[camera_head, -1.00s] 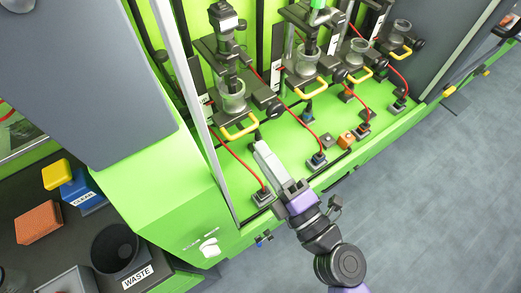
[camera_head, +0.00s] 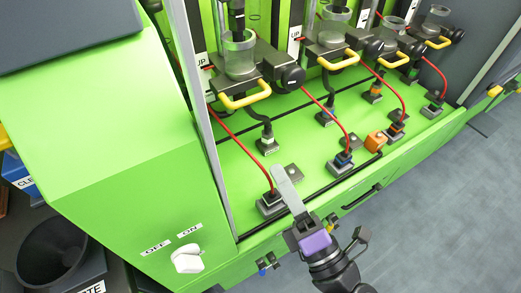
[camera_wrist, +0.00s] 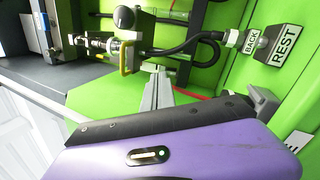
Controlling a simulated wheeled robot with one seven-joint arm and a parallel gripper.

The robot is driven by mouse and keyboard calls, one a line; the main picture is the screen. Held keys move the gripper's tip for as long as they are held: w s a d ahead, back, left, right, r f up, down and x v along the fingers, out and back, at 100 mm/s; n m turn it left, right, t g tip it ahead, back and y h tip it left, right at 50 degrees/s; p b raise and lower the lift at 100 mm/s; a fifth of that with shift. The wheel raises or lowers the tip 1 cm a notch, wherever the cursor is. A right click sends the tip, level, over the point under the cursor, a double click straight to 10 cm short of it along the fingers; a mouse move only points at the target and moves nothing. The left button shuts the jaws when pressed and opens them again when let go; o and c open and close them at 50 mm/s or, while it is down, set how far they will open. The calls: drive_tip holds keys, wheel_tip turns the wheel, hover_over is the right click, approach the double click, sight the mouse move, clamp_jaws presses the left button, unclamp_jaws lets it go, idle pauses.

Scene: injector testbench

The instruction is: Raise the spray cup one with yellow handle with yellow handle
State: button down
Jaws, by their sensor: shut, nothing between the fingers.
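The leftmost spray cup (camera_head: 240,55) is a clear cup in a dark holder with a yellow handle (camera_head: 245,96) on its front. In the wrist view the yellow handle (camera_wrist: 126,60) stands beyond my fingers, slightly left of them. My gripper (camera_head: 279,170) is shut and empty, its long grey fingers pointing toward the bench. In the head view its tips appear below and right of the leftmost handle, apart from it. The finger tips also show in the wrist view (camera_wrist: 158,78).
More cups with yellow handles (camera_head: 338,60) stand to the right. Red cables (camera_head: 240,145) run down to the green bench floor. A green front wall with a white switch (camera_head: 187,260) is at lower left. Grey floor (camera_head: 440,210) is open at right.

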drive_tip(key=w+a+r+n+t+y, duration=0.1)
drive_tip(key=w+a+r+n, duration=0.3)
drive_tip(key=r+n, duration=0.5)
drive_tip(key=shift+w+a+n+t+y+p, duration=0.15)
drive_tip(key=shift+w+n+t+y+p, duration=0.25)
drive_tip(key=shift+n, duration=2.2)
drive_tip(key=shift+r, duration=0.1)
